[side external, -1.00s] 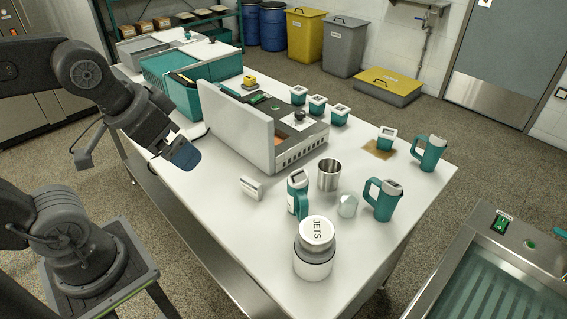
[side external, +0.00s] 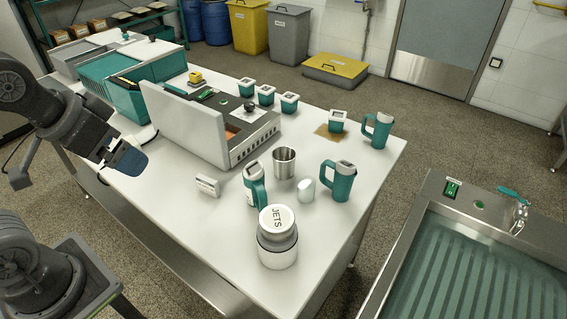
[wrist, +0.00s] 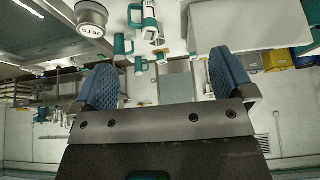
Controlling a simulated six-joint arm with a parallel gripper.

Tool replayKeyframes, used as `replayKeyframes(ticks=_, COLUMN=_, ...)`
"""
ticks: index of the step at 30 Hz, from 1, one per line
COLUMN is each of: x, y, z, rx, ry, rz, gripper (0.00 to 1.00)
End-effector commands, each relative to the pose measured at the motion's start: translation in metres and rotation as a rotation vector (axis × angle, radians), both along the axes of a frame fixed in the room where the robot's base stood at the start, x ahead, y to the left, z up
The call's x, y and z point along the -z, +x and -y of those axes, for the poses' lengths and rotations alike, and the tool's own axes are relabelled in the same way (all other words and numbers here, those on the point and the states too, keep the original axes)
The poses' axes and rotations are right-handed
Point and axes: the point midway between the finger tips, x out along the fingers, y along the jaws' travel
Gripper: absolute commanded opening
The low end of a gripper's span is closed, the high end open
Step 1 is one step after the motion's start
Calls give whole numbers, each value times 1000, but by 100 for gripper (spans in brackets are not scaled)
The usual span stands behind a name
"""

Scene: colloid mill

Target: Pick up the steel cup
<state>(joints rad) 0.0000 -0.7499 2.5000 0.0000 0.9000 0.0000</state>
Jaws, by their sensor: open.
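The steel cup (side external: 284,163) stands upright on the white table, open end up, in the side external view. It stands between the white panel of the bench machine and a teal mug, with a small pale rounded object (side external: 306,190) close by. My gripper (side external: 128,160) is at the left, above the table's near left edge, well away from the cup and empty. In the wrist view its two blue fingers (wrist: 165,78) are spread wide with nothing between them. I cannot pick the cup out surely in the wrist view.
Teal mugs (side external: 340,182), (side external: 255,186) and (side external: 378,131) stand around the cup. A white-lidded JETS jar (side external: 277,240) stands in front. The machine's upright white panel (side external: 187,124) lies between my gripper and the far side.

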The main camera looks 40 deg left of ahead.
Motion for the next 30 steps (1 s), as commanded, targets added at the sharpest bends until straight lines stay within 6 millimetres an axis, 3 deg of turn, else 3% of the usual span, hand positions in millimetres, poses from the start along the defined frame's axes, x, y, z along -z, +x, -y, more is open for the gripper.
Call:
replayKeyframes(ticks=4, x=0, y=0, z=0, rx=0, ry=0, rz=0, gripper=94)
replayKeyframes(ticks=11, x=0, y=0, z=0, rx=-1, ry=0, rz=0, gripper=94)
replayKeyframes(ticks=16, x=-7, y=19, z=0, rx=-31, ry=-4, rz=-17, gripper=94)
replayKeyframes(ticks=23, x=-16, y=96, z=5, rx=-148, ry=-16, rz=-60, gripper=94)
replayKeyframes(ticks=30, x=6, y=189, z=20, rx=-282, ry=-22, rz=-89, gripper=94)
